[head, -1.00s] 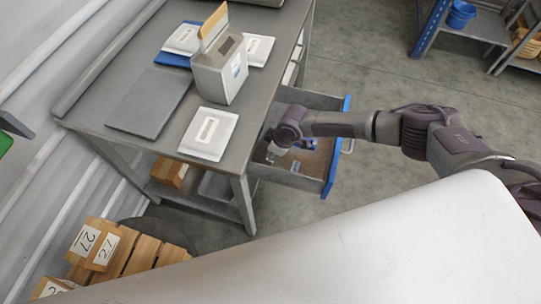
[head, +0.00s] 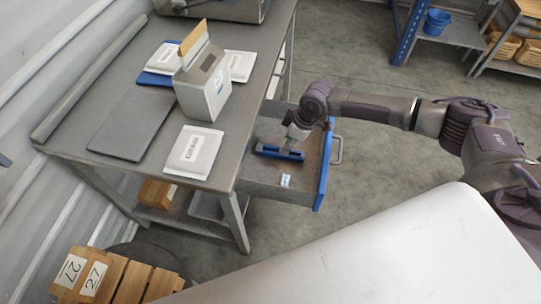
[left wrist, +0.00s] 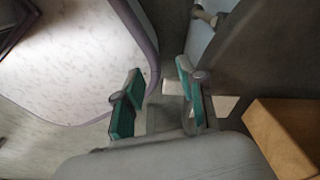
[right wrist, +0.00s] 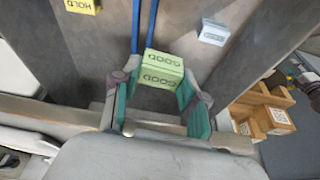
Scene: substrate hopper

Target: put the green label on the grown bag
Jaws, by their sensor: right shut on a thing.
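My right gripper (head: 290,150) is low over the open drawer (head: 262,185). In the right wrist view, its fingers (right wrist: 158,88) are shut on the green label (right wrist: 163,68), a small block marked GOOD. In the head view, I cannot make out the green label. A standing grey-white bag or carton with a tan top (head: 203,88) is on the table. Flat white packs with printed labels (head: 193,152) lie around it. I cannot tell which one is the grown bag. My left gripper (left wrist: 160,82) is open and empty in the left wrist view.
A yellow HOLD block (right wrist: 82,6) and a pale block (right wrist: 213,32) are in the drawer, with a blue holder (head: 278,152). A dark flat plate (head: 138,124) lies on the table (head: 75,130). Wooden crates (head: 105,278) stand at lower left.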

